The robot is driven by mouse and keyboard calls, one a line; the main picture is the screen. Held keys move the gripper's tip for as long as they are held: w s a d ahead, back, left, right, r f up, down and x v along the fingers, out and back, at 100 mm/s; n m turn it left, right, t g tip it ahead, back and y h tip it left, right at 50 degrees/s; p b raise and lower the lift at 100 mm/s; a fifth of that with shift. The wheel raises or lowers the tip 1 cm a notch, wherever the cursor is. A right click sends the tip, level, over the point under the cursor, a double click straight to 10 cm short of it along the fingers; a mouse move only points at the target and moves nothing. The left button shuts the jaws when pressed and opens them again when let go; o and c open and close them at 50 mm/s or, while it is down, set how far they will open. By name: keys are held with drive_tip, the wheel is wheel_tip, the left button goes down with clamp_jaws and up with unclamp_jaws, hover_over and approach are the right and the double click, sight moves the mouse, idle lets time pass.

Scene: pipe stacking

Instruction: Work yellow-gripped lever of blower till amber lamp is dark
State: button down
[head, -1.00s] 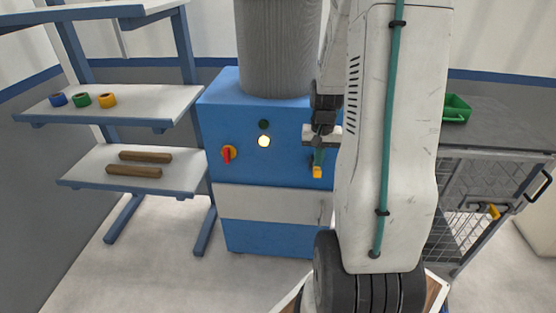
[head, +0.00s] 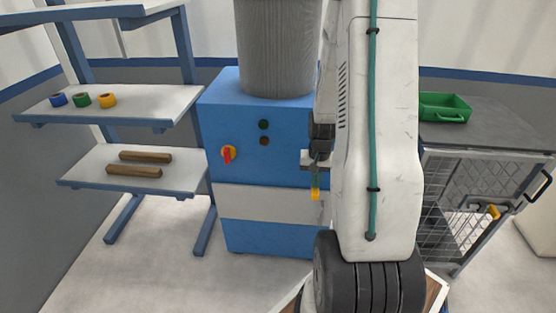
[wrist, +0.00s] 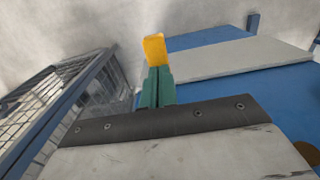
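The blower is a blue cabinet (head: 260,172) with a grey ribbed cylinder (head: 277,50) on top. Its amber lamp (head: 264,141) is dark brown and unlit, below a dark green lamp (head: 263,125). The yellow lever grip (head: 315,194) is low on the cabinet's right side; it also shows in the wrist view (wrist: 154,50). My gripper (head: 315,181) is right above the grip, its teal fingers (wrist: 156,85) together and their tips at the grip. I cannot tell whether any of the lever is between them. My arm hides the cabinet's right edge.
A red-and-yellow rotary knob (head: 228,154) is on the cabinet's left. A shelf rack (head: 130,103) at left holds tape rolls and wooden bars. A mesh cart (head: 480,200) with a green tray (head: 444,108) stands at right. The floor at front left is clear.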

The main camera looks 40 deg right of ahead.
wheel_tip(320, 180, up, 10)
drive_tip(key=shift+f, duration=0.25)
idle(0.5)
wheel_tip(320, 180, up, 5)
idle(0.4)
idle(0.3)
drive_tip(key=s+a+r+n, duration=0.3)
drive_tip(key=s+a+r, duration=0.1)
drive_tip(key=a, duration=0.6)
drive_tip(key=s+a+r+n+t, duration=0.1)
drive_tip(key=s+a+r+n, duration=0.2)
drive_tip(key=a+r, duration=0.3)
drive_tip(key=s+a+r+n, duration=0.4)
drive_tip(key=s+a+r, duration=0.1)
drive_tip(key=a, duration=0.9)
drive_tip(key=shift+s+a+r, duration=0.2)
drive_tip(key=shift+s+r, duration=0.05)
drive_tip(key=shift+s, duration=0.05)
